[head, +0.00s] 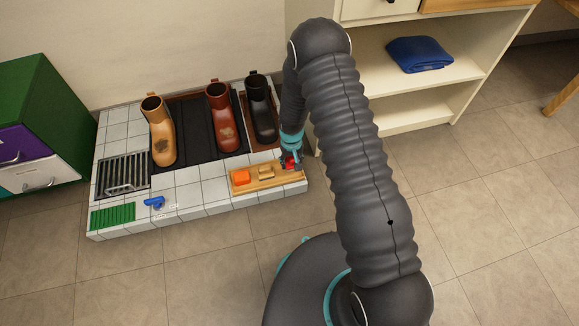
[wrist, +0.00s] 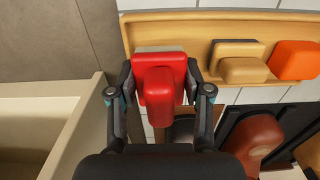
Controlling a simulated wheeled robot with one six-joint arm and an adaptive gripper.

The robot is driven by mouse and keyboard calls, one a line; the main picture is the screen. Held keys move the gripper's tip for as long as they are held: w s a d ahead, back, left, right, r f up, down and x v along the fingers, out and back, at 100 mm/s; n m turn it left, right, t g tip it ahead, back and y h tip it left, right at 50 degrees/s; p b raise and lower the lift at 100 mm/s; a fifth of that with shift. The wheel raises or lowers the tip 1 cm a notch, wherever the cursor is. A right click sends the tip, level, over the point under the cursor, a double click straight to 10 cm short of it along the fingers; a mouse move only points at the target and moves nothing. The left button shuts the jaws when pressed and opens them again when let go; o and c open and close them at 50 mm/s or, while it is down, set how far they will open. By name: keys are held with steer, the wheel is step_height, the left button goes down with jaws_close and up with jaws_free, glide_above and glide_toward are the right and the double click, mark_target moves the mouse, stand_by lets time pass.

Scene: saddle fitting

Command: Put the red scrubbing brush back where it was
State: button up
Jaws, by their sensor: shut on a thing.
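The red scrubbing brush (wrist: 160,84) is between the two fingers of my gripper (wrist: 160,97) in the wrist view, and the gripper is shut on it. The brush is at the end of a wooden tray (wrist: 194,24); whether its bristles touch the tray floor cannot be told. In the head view only a bit of the red brush (head: 291,161) shows under my gripper (head: 290,165), at the right end of the wooden tray (head: 270,186). My arm hides part of that end.
A tan brush (head: 265,172) and an orange brush (head: 242,177) lie in the same tray. Several boots, including a reddish-brown one (head: 222,118), stand behind on the tiled platform (head: 185,191). A cream shelf (head: 408,83) rises close to the right. A blue nozzle (head: 154,202) lies at front left.

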mark_target(289, 167)
steer(key=shift+w+a+f, duration=0.3)
steer(key=shift+a+f, duration=0.05)
steer(key=shift+a, duration=0.05)
steer(key=shift+f, duration=1.95)
steer(key=shift+f+b, duration=0.2)
steer(key=shift+b, duration=0.1)
steer(key=o, duration=0.9)
steer(key=shift+r, duration=0.1)
step_height(289, 167, up, 12)
steer(key=shift+r+p, duration=0.2)
steer(key=shift+p, duration=0.3)
